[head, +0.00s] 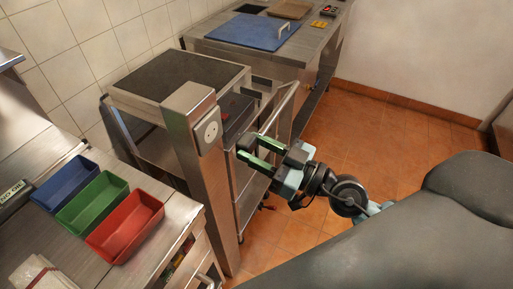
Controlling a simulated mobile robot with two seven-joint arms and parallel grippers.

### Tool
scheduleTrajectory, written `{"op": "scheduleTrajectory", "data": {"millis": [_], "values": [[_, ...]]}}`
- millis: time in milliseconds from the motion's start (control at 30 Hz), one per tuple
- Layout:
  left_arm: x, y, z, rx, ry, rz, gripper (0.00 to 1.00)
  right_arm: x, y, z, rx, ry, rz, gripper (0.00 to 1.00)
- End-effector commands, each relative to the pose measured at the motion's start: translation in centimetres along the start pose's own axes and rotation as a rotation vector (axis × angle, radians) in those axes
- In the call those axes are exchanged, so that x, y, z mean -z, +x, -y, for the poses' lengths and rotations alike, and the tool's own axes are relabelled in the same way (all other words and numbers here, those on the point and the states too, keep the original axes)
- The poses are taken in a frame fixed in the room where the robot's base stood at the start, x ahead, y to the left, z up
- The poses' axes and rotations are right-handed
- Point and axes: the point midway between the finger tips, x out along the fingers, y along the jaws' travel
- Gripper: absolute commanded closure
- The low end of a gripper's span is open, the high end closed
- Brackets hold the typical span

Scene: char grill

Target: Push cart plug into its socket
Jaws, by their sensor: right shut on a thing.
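The socket (207,130) is a pale plate with a round face on the side of a steel post (187,105). My right gripper (248,150), with green fingers, reaches in from the right and points left at the post, a short way to the right of the socket and slightly lower. It is shut on a small dark thing at its fingertips, likely the cart plug, mostly hidden by the fingers. The plug appears apart from the socket. The steel cart (283,108) with a rail handle stands behind the gripper. My left gripper is not in view.
A counter at left holds blue (64,183), green (92,204) and red (126,226) trays. A dark-topped steel unit (180,76) stands behind the post. A far counter carries a blue board (250,32). The tiled floor (365,140) at right is clear.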

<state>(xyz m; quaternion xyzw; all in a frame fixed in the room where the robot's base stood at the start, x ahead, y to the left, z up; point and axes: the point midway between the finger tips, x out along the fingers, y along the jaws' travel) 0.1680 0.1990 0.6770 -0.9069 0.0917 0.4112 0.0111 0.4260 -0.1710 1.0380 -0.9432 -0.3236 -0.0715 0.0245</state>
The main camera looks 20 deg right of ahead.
Motion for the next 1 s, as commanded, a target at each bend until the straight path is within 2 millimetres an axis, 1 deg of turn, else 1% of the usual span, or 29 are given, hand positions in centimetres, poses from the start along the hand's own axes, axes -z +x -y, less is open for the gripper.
{"op": "scheduleTrajectory", "data": {"millis": [167, 500, 700, 1000], "values": [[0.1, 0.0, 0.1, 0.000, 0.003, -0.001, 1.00, -0.1, 0.9, -0.1, -0.001, 0.001, -0.002, 0.81], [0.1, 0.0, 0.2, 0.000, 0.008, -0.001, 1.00, -0.5, 3.7, 0.0, 0.001, 0.001, -0.001, 0.81], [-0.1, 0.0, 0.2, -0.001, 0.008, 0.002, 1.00, -0.8, 5.0, 0.0, 0.001, 0.001, 0.000, 0.81], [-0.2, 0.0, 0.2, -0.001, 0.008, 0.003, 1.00, -0.8, 5.7, 0.0, 0.001, 0.000, 0.000, 0.81]]}}
